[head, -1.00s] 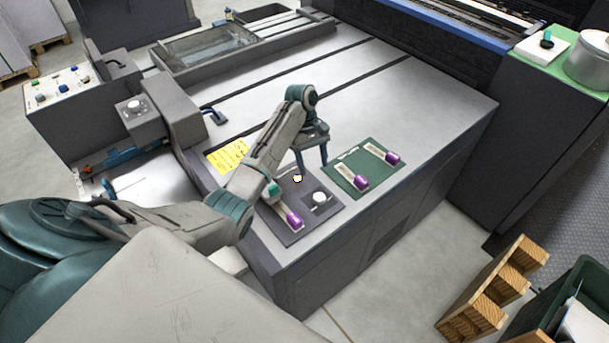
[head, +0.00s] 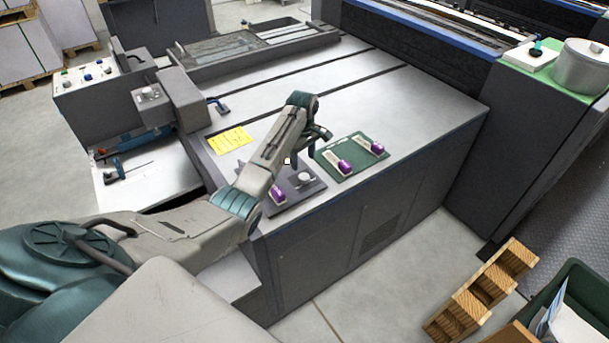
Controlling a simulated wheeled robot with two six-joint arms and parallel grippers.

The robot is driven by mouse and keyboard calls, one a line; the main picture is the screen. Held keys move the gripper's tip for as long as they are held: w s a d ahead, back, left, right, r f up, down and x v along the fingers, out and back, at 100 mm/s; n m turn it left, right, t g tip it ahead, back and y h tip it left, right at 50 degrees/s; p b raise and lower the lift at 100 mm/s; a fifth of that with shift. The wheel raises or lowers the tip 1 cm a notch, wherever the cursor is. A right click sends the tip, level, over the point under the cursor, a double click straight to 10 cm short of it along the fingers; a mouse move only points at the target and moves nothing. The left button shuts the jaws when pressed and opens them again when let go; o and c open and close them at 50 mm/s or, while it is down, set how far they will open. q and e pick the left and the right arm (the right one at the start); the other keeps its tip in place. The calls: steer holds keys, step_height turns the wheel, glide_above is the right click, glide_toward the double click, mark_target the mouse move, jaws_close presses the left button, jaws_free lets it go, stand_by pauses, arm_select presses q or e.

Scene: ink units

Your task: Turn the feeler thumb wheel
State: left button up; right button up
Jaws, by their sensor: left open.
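A dark grey panel (head: 313,190) lies on the near end of the pale machine top. It bears a round white knob (head: 305,179), a small white piece (head: 287,161) and a purple-ended lever (head: 278,194). Another round pale knob (head: 149,92) is on a grey block at the left. I cannot tell for sure which is the feeler thumb wheel. My left gripper (head: 303,153) points down above the far edge of the dark panel, open and empty. Its arm hides part of the panel. My right gripper is out of view.
A green panel (head: 340,170) with two purple-ended levers (head: 376,148) lies right of the dark one. A yellow note (head: 230,140) is on the machine top. Wooden blocks (head: 482,290) and a green bin stand on the floor at the lower right.

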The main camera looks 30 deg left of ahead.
mark_target(304, 176)
arm_select(q)
steer(key=f, duration=0.4)
steer(key=f+p, duration=0.1)
steer(key=f, duration=0.1)
steer(key=shift+s+d+f, duration=0.1)
steer(key=shift+d+f, duration=0.15)
steer(key=shift+d, duration=0.05)
steer(key=shift+a+f, duration=0.1)
steer(key=shift+f, duration=0.3)
steer(key=shift+c, duration=0.5)
steer(key=c, duration=0.9)
steer(key=shift+r+m+p, duration=0.15)
steer(key=shift+m+p, duration=0.25)
steer(key=shift+m, duration=0.3)
steer(key=shift+m+p, duration=0.4)
steer(key=shift+m, duration=1)
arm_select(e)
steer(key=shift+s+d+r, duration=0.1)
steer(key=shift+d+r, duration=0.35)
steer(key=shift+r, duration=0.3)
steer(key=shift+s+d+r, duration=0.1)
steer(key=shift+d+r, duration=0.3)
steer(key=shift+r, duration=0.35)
arm_select(q)
steer(key=o, duration=1)
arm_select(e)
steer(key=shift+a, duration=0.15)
